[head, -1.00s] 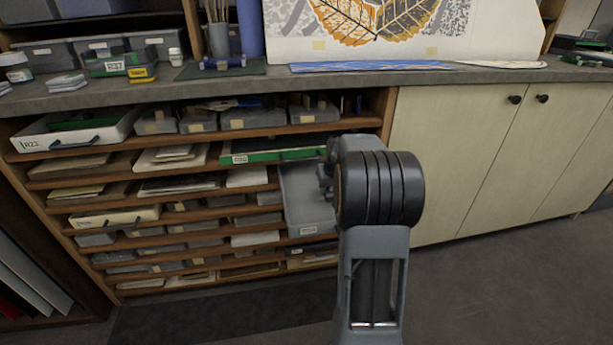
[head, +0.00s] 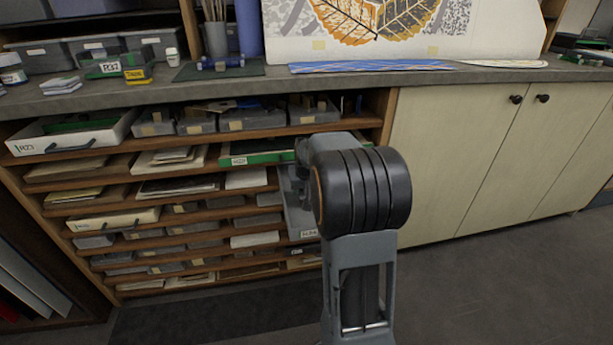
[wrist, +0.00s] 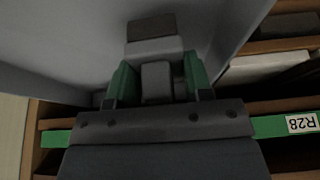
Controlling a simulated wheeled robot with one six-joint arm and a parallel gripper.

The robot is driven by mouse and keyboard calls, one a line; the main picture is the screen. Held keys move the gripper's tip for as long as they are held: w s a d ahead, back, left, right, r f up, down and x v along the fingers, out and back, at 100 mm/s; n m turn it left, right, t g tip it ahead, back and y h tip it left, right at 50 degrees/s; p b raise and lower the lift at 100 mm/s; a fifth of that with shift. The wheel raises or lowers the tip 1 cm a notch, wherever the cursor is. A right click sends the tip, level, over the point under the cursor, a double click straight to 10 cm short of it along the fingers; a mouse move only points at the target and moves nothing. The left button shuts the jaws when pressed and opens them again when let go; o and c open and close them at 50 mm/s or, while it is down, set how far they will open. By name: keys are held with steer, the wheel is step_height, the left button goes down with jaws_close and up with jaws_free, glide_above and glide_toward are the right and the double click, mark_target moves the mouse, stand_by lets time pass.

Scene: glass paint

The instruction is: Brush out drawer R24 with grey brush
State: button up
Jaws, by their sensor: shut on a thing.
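The grey drawer (head: 292,208) is pulled out of the rack, left of my arm; its front label is too small to read surely. Its pale grey inside fills much of the wrist view (wrist: 60,45). My gripper (wrist: 156,82), with green fingers, is shut on the grey brush (wrist: 154,47). The brush has a grey body and a dark end, and it is over or in the drawer; I cannot tell whether it touches the floor. In the head view, my arm hides the brush and the drawer's right part.
A green-fronted drawer (head: 262,158) sits just above the grey one; its label R28 (wrist: 301,123) reads upside down in the wrist view. A white drawer R23 (head: 70,137) sticks out at upper left. The counter (head: 420,80) runs above. Cream cupboard doors (head: 470,165) stand at right.

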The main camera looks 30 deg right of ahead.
steer(key=r, duration=0.1)
steer(key=r+p, duration=0.1)
steer(key=shift+s+d+r, duration=0.1)
steer(key=shift+d+r, duration=0.1)
steer(key=shift+r, duration=0.1)
steer(key=shift+r+p, duration=1.75)
steer(key=shift+r, duration=0.35)
